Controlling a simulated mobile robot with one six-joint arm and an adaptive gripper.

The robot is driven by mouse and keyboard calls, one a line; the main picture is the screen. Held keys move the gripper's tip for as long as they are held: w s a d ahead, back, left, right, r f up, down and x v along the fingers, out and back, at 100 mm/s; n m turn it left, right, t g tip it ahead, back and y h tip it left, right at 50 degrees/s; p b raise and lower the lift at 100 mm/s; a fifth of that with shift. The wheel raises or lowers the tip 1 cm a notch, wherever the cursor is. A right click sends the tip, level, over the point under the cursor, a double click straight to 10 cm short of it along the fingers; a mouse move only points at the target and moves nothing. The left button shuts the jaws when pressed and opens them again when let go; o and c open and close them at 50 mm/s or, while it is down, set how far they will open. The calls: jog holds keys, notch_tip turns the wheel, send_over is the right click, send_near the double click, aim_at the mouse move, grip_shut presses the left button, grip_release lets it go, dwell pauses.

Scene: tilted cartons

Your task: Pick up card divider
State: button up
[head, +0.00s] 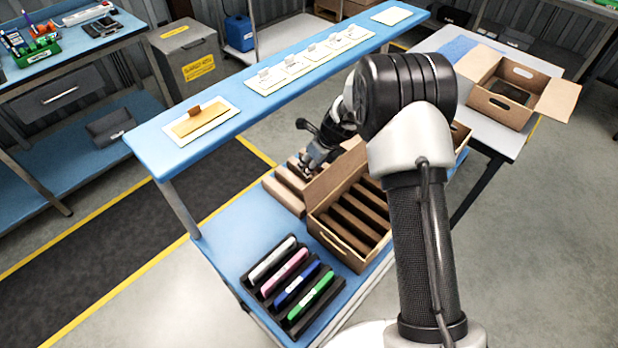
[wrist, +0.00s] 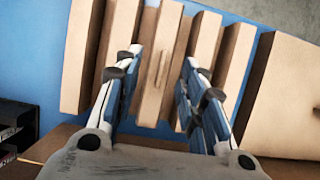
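My gripper (head: 318,152) is above the blue bench, over a brown cardboard rack (head: 284,194) beside an open carton. In the wrist view my gripper (wrist: 162,62) is open, its fingers apart and pointing at the rack (wrist: 87,50). A brown card divider (wrist: 157,75) with a small raised tab shows between the fingers, among several parallel brown strips. I see no contact between the fingers and the divider. In the head view, my arm and gripper hide part of the rack, and I cannot make out the divider there.
The open carton (head: 325,232) with brown partitions stands right of the rack. A black rack (head: 268,292) of coloured items is at the front. A raised blue shelf (head: 150,150) runs behind. Another open carton (head: 541,88) is on the white table at right.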

jog(key=x, duration=0.3)
jog(key=shift+w+a+f+b, duration=0.1)
jog(key=shift+f+b, duration=0.15)
jog(key=shift+b, duration=0.1)
jog(key=shift+c, duration=0.2)
jog(key=c, duration=0.7)
